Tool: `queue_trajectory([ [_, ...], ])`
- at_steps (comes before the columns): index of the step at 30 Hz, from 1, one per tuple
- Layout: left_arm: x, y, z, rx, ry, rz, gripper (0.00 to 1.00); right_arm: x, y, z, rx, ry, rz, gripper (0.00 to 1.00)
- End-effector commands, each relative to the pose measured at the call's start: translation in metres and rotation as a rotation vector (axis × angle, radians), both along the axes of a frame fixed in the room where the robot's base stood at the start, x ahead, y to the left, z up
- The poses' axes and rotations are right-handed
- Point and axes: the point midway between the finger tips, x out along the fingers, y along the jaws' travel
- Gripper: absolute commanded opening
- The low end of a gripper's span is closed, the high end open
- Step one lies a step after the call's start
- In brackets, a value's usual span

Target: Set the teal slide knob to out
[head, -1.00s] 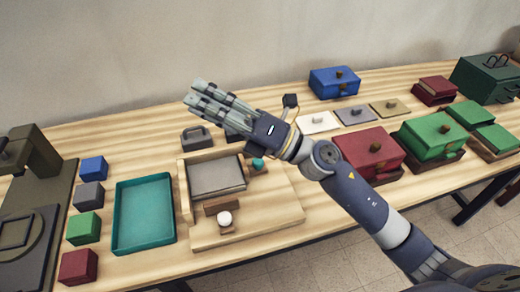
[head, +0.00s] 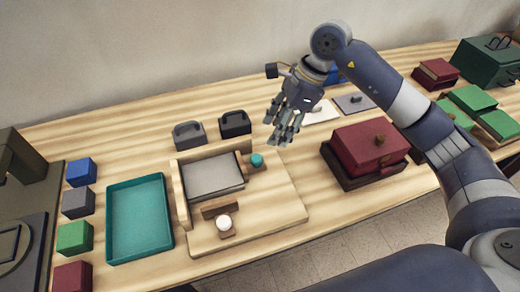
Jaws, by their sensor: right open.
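The teal slide knob (head: 257,160) is a small round knob on a brown block. It sits at the back right of a light wooden fixture (head: 280,206), beside a grey plate (head: 213,178). A white knob (head: 224,223) sits on another brown block at the front of the same fixture. My right gripper (head: 276,141) is open and empty, with its fingers pointing down. In the picture it is just up and right of the teal knob, apart from it; its exact height over the table is hard to tell. My left gripper is not in view.
A teal tray (head: 140,217) and several small coloured blocks lie to the left. A grey handled piece (head: 188,134) and a black handled piece (head: 235,123) stand behind the fixture. A dark red box (head: 366,150) stands to the right. Bare table lies between the box and the fixture.

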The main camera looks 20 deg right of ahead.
Motion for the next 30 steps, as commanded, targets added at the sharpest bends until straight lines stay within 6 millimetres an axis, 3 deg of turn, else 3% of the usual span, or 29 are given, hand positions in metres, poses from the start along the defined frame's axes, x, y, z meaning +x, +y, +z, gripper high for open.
queue_trajectory([
  [15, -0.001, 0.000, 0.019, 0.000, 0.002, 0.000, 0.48, 0.004, 0.035, -0.080, 0.006, 0.004, 0.001, 0.48],
  [21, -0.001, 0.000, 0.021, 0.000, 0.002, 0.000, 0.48, 0.005, 0.040, -0.094, 0.006, 0.002, 0.001, 0.48],
  [29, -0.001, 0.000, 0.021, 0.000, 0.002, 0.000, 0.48, 0.006, 0.041, -0.095, 0.005, 0.001, 0.001, 0.48],
  [30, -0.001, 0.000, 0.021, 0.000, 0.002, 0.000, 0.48, 0.006, 0.041, -0.095, 0.005, 0.001, 0.001, 0.43],
])
